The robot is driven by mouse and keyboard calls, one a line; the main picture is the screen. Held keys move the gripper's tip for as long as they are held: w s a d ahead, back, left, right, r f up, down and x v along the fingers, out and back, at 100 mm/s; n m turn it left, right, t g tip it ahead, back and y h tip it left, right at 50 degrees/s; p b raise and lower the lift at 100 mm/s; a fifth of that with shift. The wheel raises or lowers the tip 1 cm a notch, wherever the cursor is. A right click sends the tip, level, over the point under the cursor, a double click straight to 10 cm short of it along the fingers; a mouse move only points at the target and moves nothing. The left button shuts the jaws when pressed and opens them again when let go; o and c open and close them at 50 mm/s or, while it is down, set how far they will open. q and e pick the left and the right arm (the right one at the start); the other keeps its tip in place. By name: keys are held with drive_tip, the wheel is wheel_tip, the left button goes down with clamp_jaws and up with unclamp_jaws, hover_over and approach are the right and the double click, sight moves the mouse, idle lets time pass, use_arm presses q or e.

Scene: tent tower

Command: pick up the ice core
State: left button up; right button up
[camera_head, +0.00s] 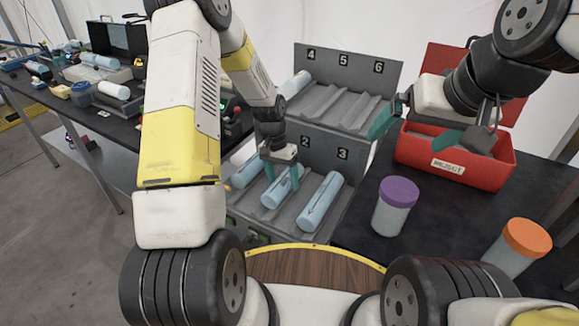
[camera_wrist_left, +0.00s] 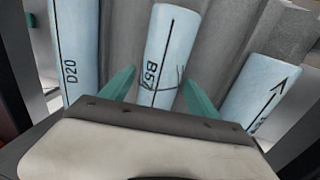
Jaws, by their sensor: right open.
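Three pale blue ice cores lie in the lower rack (camera_head: 352,165): the left one (camera_head: 245,174), the middle one (camera_head: 270,199) and the right one (camera_head: 322,202). My left gripper (camera_head: 281,180) reaches down over the middle core with its teal fingers apart, one on each side of it. In the left wrist view the middle core (camera_wrist_left: 164,50) is marked "B5" and a further character is unclear. The core to its left (camera_wrist_left: 78,45) reads "D20"; the one to its right (camera_wrist_left: 262,90) has an arrow. My right gripper (camera_head: 410,130) is open and empty over the red box.
The upper rack (camera_head: 345,105), numbered 4 to 6, holds one core (camera_head: 296,84) at its left. A red box (camera_head: 460,165), a purple-lidded jar (camera_head: 395,207) and an orange-lidded jar (camera_head: 518,248) stand at right. A cluttered side table (camera_head: 130,128) is at left.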

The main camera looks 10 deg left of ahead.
use_arm(q)
clamp_jaws()
